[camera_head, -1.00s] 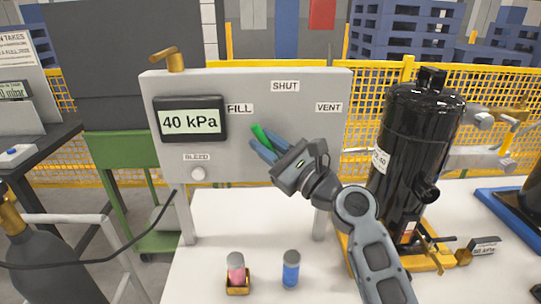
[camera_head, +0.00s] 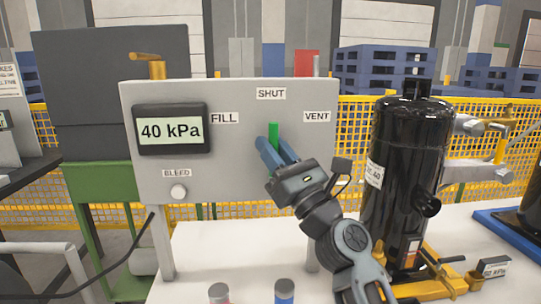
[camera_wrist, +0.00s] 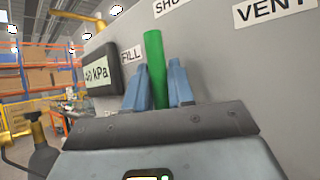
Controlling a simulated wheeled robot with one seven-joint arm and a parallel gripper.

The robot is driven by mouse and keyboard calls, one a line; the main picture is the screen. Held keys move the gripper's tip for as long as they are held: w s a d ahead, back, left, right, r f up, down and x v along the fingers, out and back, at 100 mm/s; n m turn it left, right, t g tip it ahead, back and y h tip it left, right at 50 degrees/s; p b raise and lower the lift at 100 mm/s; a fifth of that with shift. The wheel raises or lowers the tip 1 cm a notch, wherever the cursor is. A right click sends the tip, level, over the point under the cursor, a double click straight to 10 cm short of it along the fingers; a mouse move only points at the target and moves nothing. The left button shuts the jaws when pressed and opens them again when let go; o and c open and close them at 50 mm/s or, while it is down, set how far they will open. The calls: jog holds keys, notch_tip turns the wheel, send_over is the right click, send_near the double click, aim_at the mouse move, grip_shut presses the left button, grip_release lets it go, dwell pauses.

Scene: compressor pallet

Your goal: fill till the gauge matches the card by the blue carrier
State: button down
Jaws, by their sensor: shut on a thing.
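The grey panel (camera_head: 225,185) carries a gauge (camera_head: 171,130) reading 40 kPa and labels FILL (camera_head: 225,118), SHUT (camera_head: 271,93) and VENT (camera_head: 317,116). My gripper (camera_head: 274,152) is shut on the green valve handle (camera_head: 273,133), which stands upright, pointing toward SHUT. The wrist view shows the handle (camera_wrist: 155,68) between my blue fingers (camera_wrist: 157,85). The blue carrier (camera_head: 497,228) is at the right edge, partly out of view, with a dark vessel on it. A small card (camera_head: 494,267) stands near it; its number is too small to read surely.
A black compressor (camera_head: 408,165) stands on a yellow carrier (camera_head: 432,285) right of my arm. A BLEED button (camera_head: 178,191) is low on the panel. Two small capped containers, red (camera_head: 219,293) and blue (camera_head: 284,291), stand at the table's front. The white table (camera_head: 215,255) is otherwise clear there.

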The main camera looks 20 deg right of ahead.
jog(key=shift+f, duration=0.1)
jog(key=c, duration=1.3)
grip_release()
jog(key=shift+c, duration=0.2)
jog(key=b+v, duration=0.2)
jog(key=v, duration=0.5)
jog(key=shift+s+f, duration=0.25)
jog(key=shift+s, duration=0.05)
jog(key=shift+s+d, duration=0.1)
jog(key=shift+d, duration=0.05)
